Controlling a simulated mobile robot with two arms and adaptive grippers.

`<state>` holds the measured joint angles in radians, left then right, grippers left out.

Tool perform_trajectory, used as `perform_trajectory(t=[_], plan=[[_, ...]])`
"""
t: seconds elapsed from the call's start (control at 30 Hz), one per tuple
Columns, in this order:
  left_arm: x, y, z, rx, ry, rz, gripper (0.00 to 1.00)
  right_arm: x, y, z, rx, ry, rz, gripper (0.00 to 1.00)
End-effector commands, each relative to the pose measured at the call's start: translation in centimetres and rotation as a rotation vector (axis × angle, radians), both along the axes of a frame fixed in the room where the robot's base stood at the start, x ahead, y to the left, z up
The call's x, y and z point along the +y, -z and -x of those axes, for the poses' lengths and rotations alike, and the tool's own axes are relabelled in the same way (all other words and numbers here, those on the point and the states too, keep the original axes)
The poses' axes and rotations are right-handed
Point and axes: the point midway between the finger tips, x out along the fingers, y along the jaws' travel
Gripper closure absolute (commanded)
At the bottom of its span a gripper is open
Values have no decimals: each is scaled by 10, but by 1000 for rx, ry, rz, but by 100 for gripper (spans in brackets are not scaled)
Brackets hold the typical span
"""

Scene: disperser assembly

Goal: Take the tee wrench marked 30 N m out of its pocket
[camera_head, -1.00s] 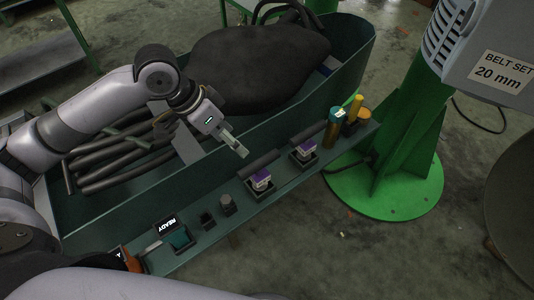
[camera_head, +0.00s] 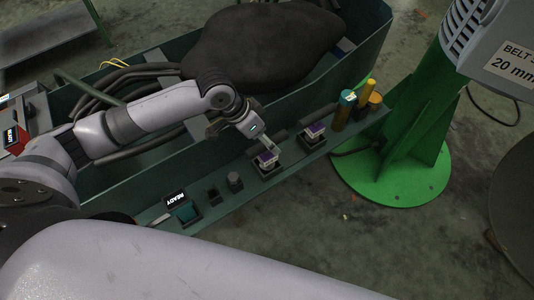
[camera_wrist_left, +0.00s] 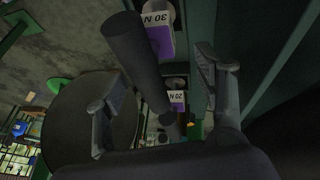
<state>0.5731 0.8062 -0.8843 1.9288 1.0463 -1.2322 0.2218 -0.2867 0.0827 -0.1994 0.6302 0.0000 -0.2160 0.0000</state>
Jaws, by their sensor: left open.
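The nearer tee wrench (camera_head: 266,160) stands in its pocket on the green ledge, with a white and purple tag. In the left wrist view its tag (camera_wrist_left: 160,32) reads 30 N. A dark round bar (camera_wrist_left: 133,50), apparently its handle, runs between my fingers. My left gripper (camera_head: 267,146) is open at this wrench; it also shows in the left wrist view (camera_wrist_left: 160,78). Whether the fingers touch the bar I cannot tell. The second wrench (camera_head: 313,131), farther right, has a tag reading 20 N (camera_wrist_left: 177,97). My right gripper is not in view.
A READY display (camera_head: 176,198) and small dark sockets (camera_head: 235,182) sit on the ledge to the left. Yellow and teal-topped cylinders (camera_head: 343,112) stand at its right end. A green bin with hoses (camera_head: 140,78) and a dark sack (camera_head: 255,47) lies behind. A green column (camera_head: 415,110) stands right.

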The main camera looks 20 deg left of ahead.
Motion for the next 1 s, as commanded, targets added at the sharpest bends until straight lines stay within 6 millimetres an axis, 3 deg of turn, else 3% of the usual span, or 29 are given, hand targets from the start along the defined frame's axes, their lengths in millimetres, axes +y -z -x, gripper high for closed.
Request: perform_trajectory(t=[0.23, 0.57, 1.0], plan=[[-12, 34, -3, 4, 0, 0, 37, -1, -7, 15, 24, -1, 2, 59], [-14, 40, -4, 1, 1, -1, 38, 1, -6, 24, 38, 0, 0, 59], [-14, 40, -4, 2, 0, -1, 67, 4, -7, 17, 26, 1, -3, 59]])
